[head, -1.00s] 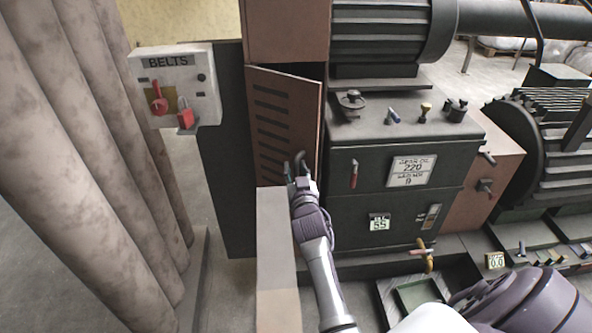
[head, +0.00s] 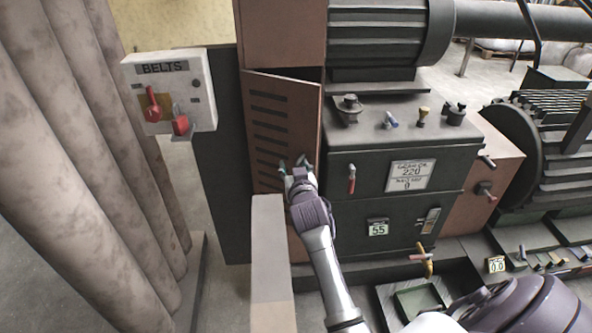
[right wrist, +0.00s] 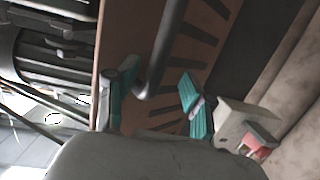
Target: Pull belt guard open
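The belt guard (head: 291,127) is a brown slotted door on the cabinet left of the dark machine. It stands ajar, with a dark gap showing above its top edge. Its grey bar handle (right wrist: 170,50) shows in the right wrist view, where the slotted face (right wrist: 197,48) lies behind it. My right gripper (head: 297,168) is at the door's right part. In the right wrist view its teal fingers (right wrist: 157,102) are apart, with the handle's bent end between them; contact is unclear. My left gripper is out of view.
A white BELTS box (head: 187,72) with red switches stands left of the door. Large mottled rolls (head: 75,150) fill the left side. The machine's control panel (head: 395,180) is to the right.

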